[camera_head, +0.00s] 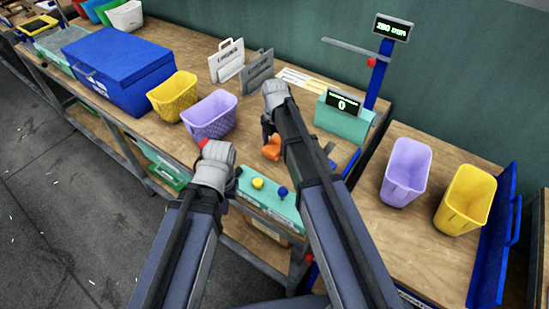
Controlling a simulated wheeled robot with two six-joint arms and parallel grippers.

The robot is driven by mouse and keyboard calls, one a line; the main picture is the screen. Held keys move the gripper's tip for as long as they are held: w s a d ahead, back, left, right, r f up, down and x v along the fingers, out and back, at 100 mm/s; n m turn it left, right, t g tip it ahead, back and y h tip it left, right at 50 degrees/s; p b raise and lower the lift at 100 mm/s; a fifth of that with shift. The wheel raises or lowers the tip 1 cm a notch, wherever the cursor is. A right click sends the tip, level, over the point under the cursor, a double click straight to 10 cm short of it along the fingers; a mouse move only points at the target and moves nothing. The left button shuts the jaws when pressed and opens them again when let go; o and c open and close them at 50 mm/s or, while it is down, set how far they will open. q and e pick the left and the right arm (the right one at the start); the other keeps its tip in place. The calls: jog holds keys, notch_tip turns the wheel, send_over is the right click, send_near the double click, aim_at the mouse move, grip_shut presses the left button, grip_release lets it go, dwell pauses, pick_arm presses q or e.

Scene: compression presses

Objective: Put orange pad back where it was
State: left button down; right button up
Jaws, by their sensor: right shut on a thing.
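The orange pad (271,148) shows just below my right gripper (268,132), beside my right forearm, over the wooden bench. My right gripper is shut on it; its fingertips are small and partly hidden. I cannot tell whether the pad touches the bench. My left gripper (212,172) is in front of the purple bin, near the bench's front edge. Its fingers are hidden by its own wrist, so I cannot tell whether it is open or shut. A teal control box (262,198) with yellow and blue knobs is at the front edge, between my arms.
A purple bin (208,118), yellow bin (172,97) and blue box (115,70) stand to the left. Grey plates (228,62) stand behind. A teal display unit (343,120) and blue post (379,75) are behind right. Two bins (408,172) (466,200) stand on the right table.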

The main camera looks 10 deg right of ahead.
aim_at(275, 146)
notch_tip(275, 146, down, 4)
jog(key=b, duration=0.3)
jog(key=shift+r+b, duration=0.1)
jog(key=shift+b, duration=0.2)
jog(key=o, duration=1.4)
